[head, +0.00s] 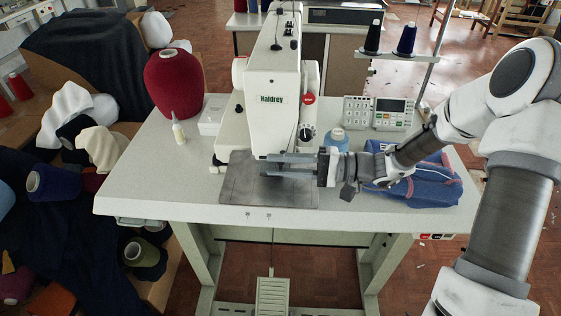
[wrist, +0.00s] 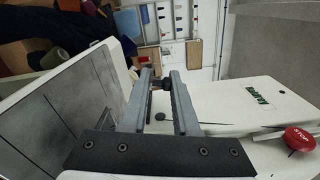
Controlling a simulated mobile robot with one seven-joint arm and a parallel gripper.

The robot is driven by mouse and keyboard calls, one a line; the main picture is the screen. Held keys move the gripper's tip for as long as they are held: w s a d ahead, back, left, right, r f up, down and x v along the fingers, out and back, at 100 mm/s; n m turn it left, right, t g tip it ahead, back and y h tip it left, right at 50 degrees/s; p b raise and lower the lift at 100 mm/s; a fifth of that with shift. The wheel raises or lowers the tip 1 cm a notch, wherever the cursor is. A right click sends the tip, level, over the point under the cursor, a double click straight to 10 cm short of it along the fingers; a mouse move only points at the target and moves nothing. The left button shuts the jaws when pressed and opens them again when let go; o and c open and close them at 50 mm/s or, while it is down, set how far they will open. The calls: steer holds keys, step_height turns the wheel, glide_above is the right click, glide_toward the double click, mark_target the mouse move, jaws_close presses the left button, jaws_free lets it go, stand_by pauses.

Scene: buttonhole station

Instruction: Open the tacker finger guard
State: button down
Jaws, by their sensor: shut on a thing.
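The white tacker (head: 272,100), labelled Haldrey, stands on the table behind a grey metal work plate (head: 240,185). My gripper (head: 270,166) reaches in from the right, level, with its fingers at the needle area below the tacker's head. In the wrist view the two grey fingers (wrist: 158,78) are close together around a small dark part (wrist: 161,84), which I take to be the finger guard. The fingers hide most of the guard, and its angle cannot be made out. The tacker's body (wrist: 235,105) and the work plate (wrist: 60,100) also show in the wrist view.
A red stop button (wrist: 300,139) sits on the tacker near my gripper. A blue thread cone (head: 336,140), a blue folded cloth bag (head: 425,188) and a control panel (head: 378,112) are on the right. A small bottle (head: 178,130) and red cone (head: 173,84) stand left. The table's front left is clear.

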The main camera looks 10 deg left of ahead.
steer(key=shift+w+r, duration=0.1)
steer(key=shift+r, duration=0.05)
stand_by(0.3)
steer(key=c, duration=0.7)
jaws_free()
steer(key=shift+d, duration=0.1)
steer(key=d, duration=1.1)
steer(key=w+d, duration=0.1)
steer(key=d, duration=0.5)
steer(key=shift+d, duration=0.1)
steer(key=s+a+r+n+g+h+p, duration=0.1)
steer(key=s+a+r+g+h, duration=0.15)
steer(key=s+h, duration=0.35)
steer(key=s+d+r+t+h+p, duration=0.1)
steer(key=s+r+t+h, duration=0.2)
steer(key=s+r+h, duration=0.1)
steer(key=s+d+r+t+h+p, duration=0.1)
steer(key=s+d+r+t+h, duration=0.1)
steer(key=s+r+t+h, duration=0.1)
steer(key=s+d+r+t+h+p, duration=0.2)
steer(key=s+r+t+h, duration=0.1)
steer(key=s+r+h, duration=0.2)
steer(key=shift+s+r+n, duration=0.35)
steer(key=shift+r+n, duration=0.05)
steer(key=shift+r, duration=0.45)
